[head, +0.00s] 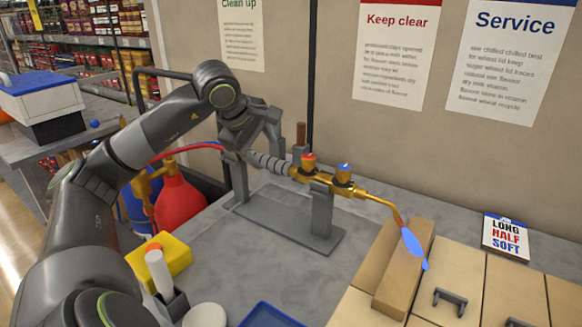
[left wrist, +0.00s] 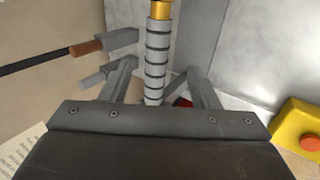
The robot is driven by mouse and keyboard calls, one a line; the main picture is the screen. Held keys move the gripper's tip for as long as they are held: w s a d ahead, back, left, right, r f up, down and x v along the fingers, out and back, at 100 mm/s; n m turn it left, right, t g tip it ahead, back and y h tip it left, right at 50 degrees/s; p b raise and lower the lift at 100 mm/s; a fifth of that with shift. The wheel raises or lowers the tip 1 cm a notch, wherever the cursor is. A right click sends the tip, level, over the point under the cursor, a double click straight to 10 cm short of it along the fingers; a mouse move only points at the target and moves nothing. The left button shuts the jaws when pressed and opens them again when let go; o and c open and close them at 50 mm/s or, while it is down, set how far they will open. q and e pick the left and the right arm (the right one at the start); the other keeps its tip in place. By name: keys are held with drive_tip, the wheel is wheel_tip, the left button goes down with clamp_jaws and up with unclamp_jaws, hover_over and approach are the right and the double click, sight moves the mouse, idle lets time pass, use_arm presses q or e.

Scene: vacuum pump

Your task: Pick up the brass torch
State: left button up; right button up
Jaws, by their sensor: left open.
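The brass torch (head: 325,180) rests on a grey stand (head: 285,222) with two uprights. Its grey ribbed handle (head: 268,163) points left, towards red and blue hoses. My left gripper (head: 258,138) is open at the handle. In the left wrist view the ribbed handle (left wrist: 156,62) runs between the spread fingers of my left gripper (left wrist: 158,82); contact cannot be told. My right gripper is not in view.
A tan bar (head: 404,268) lies on pale blocks beneath the flame. A yellow box with a red button (head: 160,252), a white cylinder (head: 158,270) and a blue tray (head: 268,315) are in front. A wall with posters stands close behind. Bare bench lies before the stand.

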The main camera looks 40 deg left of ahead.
sight(273, 161)
use_arm(q)
drive_tip(key=shift+p+x, duration=0.35)
drive_tip(key=shift+x, duration=0.65)
drive_tip(key=p+x, duration=0.1)
drive_tip(key=x, duration=0.3)
drive_tip(key=shift+w+a+r, duration=0.1)
drive_tip(key=shift+r, duration=0.1)
drive_tip(key=shift+w+f, duration=0.15)
drive_tip(key=shift+f, duration=0.1)
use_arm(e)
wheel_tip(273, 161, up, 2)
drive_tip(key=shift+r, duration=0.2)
use_arm(q)
drive_tip(key=shift+c, duration=1.2)
drive_tip(key=shift+r, duration=0.1)
drive_tip(key=c, duration=0.9)
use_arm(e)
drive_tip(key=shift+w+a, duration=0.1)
